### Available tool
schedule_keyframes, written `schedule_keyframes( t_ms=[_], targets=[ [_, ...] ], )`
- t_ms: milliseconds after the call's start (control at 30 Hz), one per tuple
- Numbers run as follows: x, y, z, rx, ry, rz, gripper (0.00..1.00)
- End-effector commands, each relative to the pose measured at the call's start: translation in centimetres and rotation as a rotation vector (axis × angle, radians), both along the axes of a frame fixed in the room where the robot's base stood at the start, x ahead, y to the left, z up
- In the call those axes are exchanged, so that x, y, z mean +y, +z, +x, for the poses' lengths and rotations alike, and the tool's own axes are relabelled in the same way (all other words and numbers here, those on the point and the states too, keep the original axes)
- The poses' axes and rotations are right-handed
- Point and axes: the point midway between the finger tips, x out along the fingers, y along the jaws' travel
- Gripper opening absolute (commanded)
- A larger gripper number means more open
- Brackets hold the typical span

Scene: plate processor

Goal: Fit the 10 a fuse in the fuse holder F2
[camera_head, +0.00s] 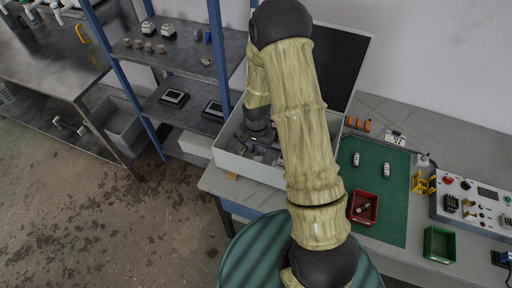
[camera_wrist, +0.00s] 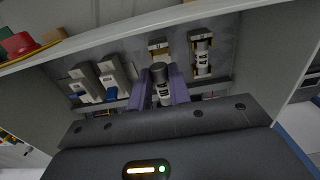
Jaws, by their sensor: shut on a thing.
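In the wrist view my gripper (camera_wrist: 162,92) is shut on a fuse (camera_wrist: 160,84), a pale cylinder with a dark end cap, held between two purple fingers. A fuse holder (camera_wrist: 158,46) shows just beyond the held fuse, with tan clips and partly hidden by it. I cannot tell whether the fuse touches it. To its right another holder (camera_wrist: 195,36) has a fuse (camera_wrist: 202,58) in it. No holder marking or fuse rating is legible. In the head view my gripper is inside the grey box (camera_head: 240,158), largely hidden by my arm.
In the wrist view, grey modules (camera_wrist: 86,80) stand left of the holders; the box's pale rim (camera_wrist: 100,42) crosses above. In the head view, two fuses (camera_head: 356,159) (camera_head: 387,170) lie on the green mat (camera_head: 385,220). A red tray (camera_head: 352,219) holds dark-ended items; a green tray (camera_head: 427,244) looks empty.

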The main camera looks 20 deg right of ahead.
Motion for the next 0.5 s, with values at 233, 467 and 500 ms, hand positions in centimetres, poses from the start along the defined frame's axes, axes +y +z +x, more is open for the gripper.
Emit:
schedule_keyframes(
  t_ms=[233, 467, 500],
  targets=[
    [0.1, -2.3, 0.0, 0.001, 0.003, 0.0, 0.0],
    [0.1, -3.3, 0.0, 0.0, 0.003, 0.0, 0.0],
    [0.1, -3.3, 0.0, -0.001, 0.003, 0.001, 0.0]
  ],
)
